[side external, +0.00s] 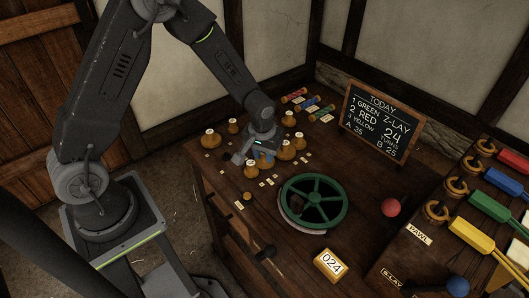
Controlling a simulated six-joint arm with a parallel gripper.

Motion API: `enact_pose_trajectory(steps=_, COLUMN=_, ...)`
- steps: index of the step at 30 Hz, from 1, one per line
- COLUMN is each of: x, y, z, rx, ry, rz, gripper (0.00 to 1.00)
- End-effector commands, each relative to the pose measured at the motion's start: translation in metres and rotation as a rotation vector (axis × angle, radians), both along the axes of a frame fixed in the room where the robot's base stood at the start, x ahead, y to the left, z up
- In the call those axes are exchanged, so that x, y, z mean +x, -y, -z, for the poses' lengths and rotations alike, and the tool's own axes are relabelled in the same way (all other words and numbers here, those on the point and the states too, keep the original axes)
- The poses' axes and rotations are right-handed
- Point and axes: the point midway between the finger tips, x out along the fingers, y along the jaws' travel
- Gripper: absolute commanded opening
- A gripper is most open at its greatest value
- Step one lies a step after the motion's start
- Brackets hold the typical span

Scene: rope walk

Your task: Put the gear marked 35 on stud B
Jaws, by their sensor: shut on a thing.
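My gripper (263,156) is low over the bench, among several brass-coloured gears with pale caps. It is shut on a brass gear, mostly hidden by the fingers. Other gears stand around it: one at the far left (212,140), one behind it (233,126), one at the back right (289,118), one to the right (285,152) and one in front (250,171). The numbers on the gears are too small to read, so I cannot tell which is marked 35. I cannot make out stud B; small pale labels lie on the bench near the gears.
A green spoked wheel (314,202) and a 024 counter (330,264) are in front right. A red ball (390,207) is right of the wheel. Coloured bobbins (294,96) and a chalkboard (382,121) reading A 35 and B 25 stand behind. Coloured handles (487,204) line the right bench.

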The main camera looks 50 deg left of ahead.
Motion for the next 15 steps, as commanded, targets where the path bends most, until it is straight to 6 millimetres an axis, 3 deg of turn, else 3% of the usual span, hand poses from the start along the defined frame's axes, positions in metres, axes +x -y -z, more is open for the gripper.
enact_pose_trajectory(steps=15, x=0.0002, y=-0.0001, z=0.0039, rx=0.000, ry=0.000, rz=0.000, gripper=0.07)
